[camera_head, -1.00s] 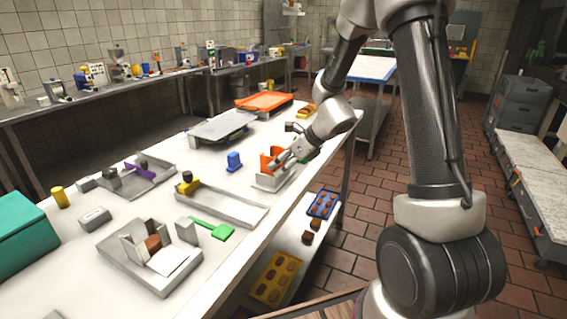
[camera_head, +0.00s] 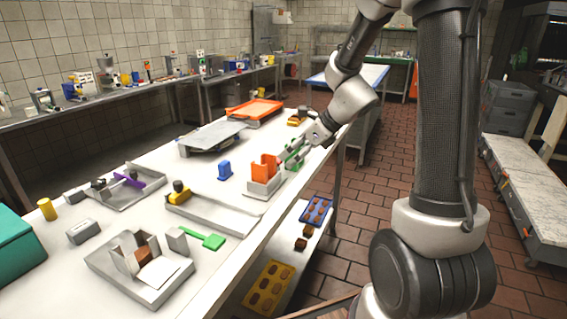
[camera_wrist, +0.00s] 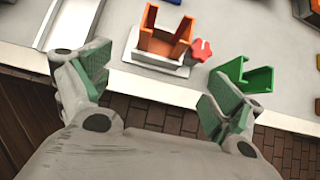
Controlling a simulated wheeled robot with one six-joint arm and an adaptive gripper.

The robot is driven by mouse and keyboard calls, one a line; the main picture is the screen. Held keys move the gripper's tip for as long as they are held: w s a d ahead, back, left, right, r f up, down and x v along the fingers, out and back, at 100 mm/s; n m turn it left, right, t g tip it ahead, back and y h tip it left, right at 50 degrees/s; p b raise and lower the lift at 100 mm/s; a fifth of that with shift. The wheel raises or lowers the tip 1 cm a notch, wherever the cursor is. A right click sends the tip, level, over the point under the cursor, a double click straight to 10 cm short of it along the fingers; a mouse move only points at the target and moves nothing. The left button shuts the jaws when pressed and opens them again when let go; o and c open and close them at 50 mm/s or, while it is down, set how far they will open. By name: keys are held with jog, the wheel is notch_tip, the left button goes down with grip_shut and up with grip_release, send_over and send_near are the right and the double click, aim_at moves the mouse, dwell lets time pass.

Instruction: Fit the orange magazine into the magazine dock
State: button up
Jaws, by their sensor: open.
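The orange magazine (camera_head: 266,169) stands upright in the pale grey magazine dock (camera_head: 262,189) near the bench's right edge. In the wrist view the magazine (camera_wrist: 163,37) is an open-topped orange frame inside the rim of the dock (camera_wrist: 150,62). How deep it sits I cannot tell. My gripper (camera_head: 296,155) is to the right of the magazine, apart from it. In the wrist view my gripper (camera_wrist: 152,88) has its green-padded fingers spread wide with nothing between them, and the magazine lies beyond the fingertips.
A red knob (camera_wrist: 201,50) is beside the dock, and a green channel piece (camera_wrist: 243,76) is close to my right finger. A blue block (camera_head: 225,171) stands left of the dock. A long grey tray (camera_head: 215,214) lies in front. The bench edge is close on the right.

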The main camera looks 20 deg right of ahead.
jog(key=s+d+r+n+h, duration=0.2)
jog(key=s+r+n, duration=0.1)
jog(key=s+n, duration=0.6)
jog(key=s+d+r+n+g+h, duration=0.1)
jog(key=s+d+r+n+h, duration=0.1)
jog(key=s+n, duration=0.7)
jog(key=s+d+r+n+h, duration=0.2)
jog(key=s+r+n, duration=0.3)
jog(key=s+n, duration=0.4)
jog(key=shift+s+d+r+g, duration=0.25)
jog(key=shift+d+r+g, duration=0.15)
jog(key=shift+d, duration=0.3)
